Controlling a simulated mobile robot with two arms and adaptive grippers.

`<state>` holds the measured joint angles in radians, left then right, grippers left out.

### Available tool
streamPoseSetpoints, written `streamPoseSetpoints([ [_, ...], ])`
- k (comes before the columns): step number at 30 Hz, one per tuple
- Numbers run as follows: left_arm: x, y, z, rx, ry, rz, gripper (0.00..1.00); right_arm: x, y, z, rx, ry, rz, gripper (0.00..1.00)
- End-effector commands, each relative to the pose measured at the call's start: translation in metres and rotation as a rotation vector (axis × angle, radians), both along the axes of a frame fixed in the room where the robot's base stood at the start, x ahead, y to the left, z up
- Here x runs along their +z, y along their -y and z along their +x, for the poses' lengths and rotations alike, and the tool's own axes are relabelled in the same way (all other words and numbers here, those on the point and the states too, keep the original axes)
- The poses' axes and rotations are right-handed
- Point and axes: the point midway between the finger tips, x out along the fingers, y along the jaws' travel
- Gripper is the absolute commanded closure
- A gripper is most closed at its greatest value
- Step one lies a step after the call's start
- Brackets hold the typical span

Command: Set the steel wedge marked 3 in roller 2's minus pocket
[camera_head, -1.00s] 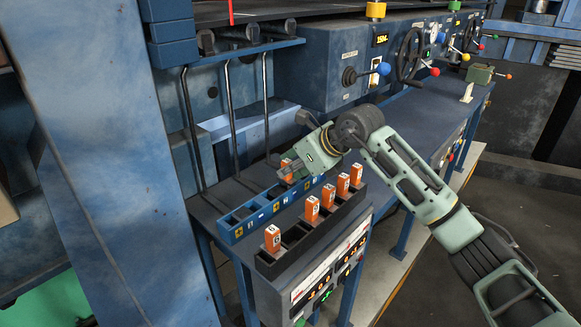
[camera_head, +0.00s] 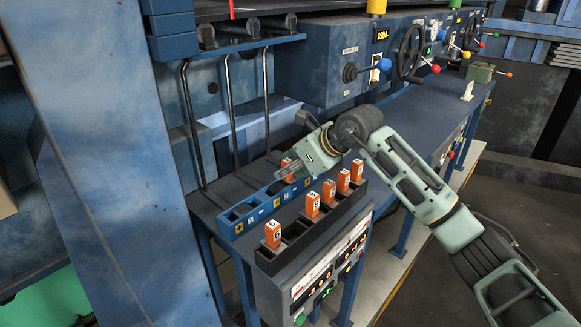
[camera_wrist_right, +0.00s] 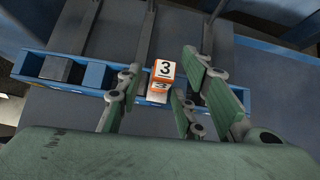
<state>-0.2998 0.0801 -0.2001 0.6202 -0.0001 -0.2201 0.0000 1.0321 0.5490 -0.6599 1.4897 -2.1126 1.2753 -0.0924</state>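The wedge marked 3 (camera_wrist_right: 164,70), with its orange and white numbered head, stands at a pocket of the blue rack (camera_wrist_right: 95,72) in the right wrist view. Its orange head shows partly behind my gripper in the head view (camera_head: 287,163). My right gripper (camera_wrist_right: 165,92) is open, its fingers on both sides of the wedge with visible gaps. The gripper also shows over the rack in the head view (camera_head: 290,172). The blue rack (camera_head: 238,232) carries yellow plus, minus and number labels. The label at the wedge's pocket is hidden by the gripper. My left gripper is out of view.
A black rack (camera_head: 268,262) in front of the blue one holds several orange-headed wedges, including one at its near end (camera_head: 273,235). Bent dark rods (camera_head: 230,125) rise behind the blue rack. A blue machine (camera_head: 335,60) with knobs and a handwheel stands behind.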

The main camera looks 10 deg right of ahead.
Motion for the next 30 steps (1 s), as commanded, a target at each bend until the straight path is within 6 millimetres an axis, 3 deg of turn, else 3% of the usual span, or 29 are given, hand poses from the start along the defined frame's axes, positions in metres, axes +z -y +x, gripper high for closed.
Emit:
streamPoseSetpoints([
  [13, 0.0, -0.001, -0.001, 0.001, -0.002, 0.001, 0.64, 0.003, 0.006, -0.004, -0.004, -0.004, -0.005, 0.6],
  [30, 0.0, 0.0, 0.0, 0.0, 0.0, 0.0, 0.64, 0.077, 0.046, -0.064, -0.002, 0.001, -0.002, 0.6],
])
